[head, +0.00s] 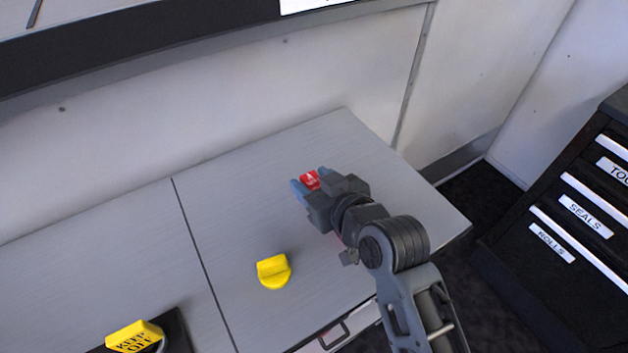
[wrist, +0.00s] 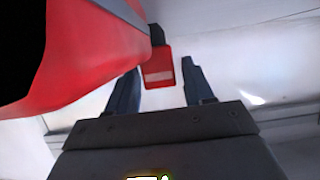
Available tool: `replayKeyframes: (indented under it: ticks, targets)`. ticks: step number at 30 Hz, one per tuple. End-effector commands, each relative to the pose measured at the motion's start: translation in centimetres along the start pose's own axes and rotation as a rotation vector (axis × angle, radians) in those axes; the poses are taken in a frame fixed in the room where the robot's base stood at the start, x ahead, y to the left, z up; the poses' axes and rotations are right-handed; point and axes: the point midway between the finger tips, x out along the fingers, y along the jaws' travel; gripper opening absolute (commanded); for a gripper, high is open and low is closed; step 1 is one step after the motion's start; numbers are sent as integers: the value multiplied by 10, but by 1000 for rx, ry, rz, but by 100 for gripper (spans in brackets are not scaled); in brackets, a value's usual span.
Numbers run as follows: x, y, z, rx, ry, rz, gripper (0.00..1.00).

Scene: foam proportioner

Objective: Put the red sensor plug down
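The red sensor plug (head: 310,180) has a white mark on its face and is at the grey bench top, towards the back right. It also shows in the wrist view (wrist: 158,72), with a dark part at its far end. My gripper (head: 309,179) is around the plug, one blue-grey finger on each side. In the wrist view a narrow gap shows between the plug and each finger (wrist: 161,64), so the gripper looks open. Whether the plug rests fully on the bench is hard to tell.
A yellow knob-like piece (head: 273,271) lies on the bench (head: 240,190) left of my arm. A yellow "KEEP OFF" block (head: 134,337) is at the front left. A large red shape (wrist: 85,55) fills the wrist view's left. A black drawer cabinet (head: 560,215) stands right.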

Motion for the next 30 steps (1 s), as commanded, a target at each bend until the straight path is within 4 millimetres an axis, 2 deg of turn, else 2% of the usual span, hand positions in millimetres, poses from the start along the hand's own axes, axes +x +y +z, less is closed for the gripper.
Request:
replayKeyframes:
  ticks: [1,3,14,17,24,30]
  targets:
    - [0,0,0,0,0,0,57]
    - [0,0,0,0,0,0,63]
    - [-5,0,-2,1,-1,0,63]
    - [-19,0,-1,1,0,1,63]
    - [-69,0,-1,1,0,1,63]
    - [-103,0,-2,1,0,0,63]
